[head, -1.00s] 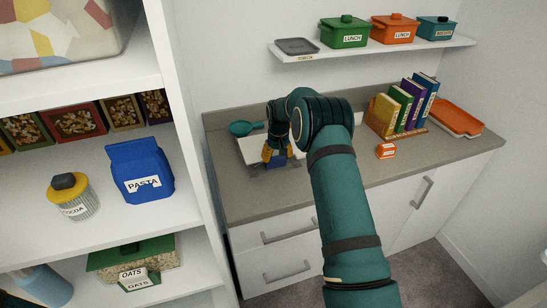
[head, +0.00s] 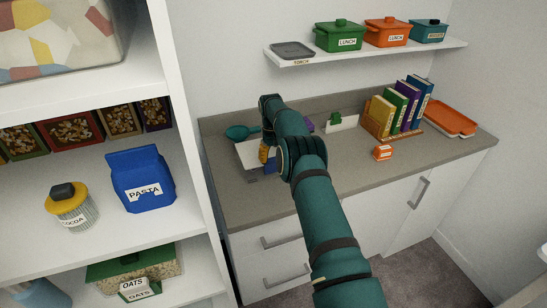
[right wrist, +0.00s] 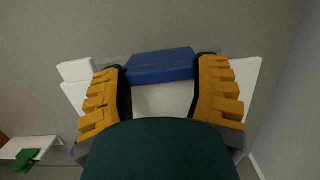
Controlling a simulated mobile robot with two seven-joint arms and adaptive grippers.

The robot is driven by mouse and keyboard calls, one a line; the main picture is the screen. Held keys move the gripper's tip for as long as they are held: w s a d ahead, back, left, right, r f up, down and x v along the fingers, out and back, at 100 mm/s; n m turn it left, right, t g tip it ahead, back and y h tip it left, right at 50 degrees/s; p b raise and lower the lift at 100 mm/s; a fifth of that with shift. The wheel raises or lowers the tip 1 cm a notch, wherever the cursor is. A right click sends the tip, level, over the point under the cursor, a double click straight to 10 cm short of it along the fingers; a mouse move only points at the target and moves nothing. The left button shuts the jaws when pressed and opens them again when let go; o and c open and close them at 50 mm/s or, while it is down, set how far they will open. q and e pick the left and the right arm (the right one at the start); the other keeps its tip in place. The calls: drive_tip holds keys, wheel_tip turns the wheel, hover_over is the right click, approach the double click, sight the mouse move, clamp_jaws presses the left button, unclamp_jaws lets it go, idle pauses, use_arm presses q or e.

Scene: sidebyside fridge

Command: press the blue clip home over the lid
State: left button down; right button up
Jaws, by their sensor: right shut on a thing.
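My right gripper (head: 266,158) is at the left part of the counter, seen partly behind my own wrist. In the right wrist view its yellow fingers (right wrist: 160,88) are shut on the blue clip (right wrist: 160,64), a flat blue bar spanning between the fingertips. A bit of the blue clip (head: 270,168) also shows in the head view. A white thing (head: 247,153), perhaps the lidded box, lies beside and beneath the gripper; its white surface (right wrist: 242,82) shows behind the fingers. Whether the clip touches the lid is hidden. My left gripper is out of view.
A teal scoop-like thing (head: 242,132) lies behind the white thing. A white stand with a green piece (head: 341,122), books (head: 400,108), a small orange box (head: 383,153) and an orange tray (head: 450,118) are to the right. The shelf unit (head: 190,180) stands close on the left.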

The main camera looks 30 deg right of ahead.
drive_tip(key=shift+f, duration=0.25)
idle(0.5)
drive_tip(key=o, duration=1.2)
drive_tip(key=shift+o, duration=0.9)
drive_tip(key=shift+w+r, duration=0.1)
drive_tip(key=shift+r, duration=0.1)
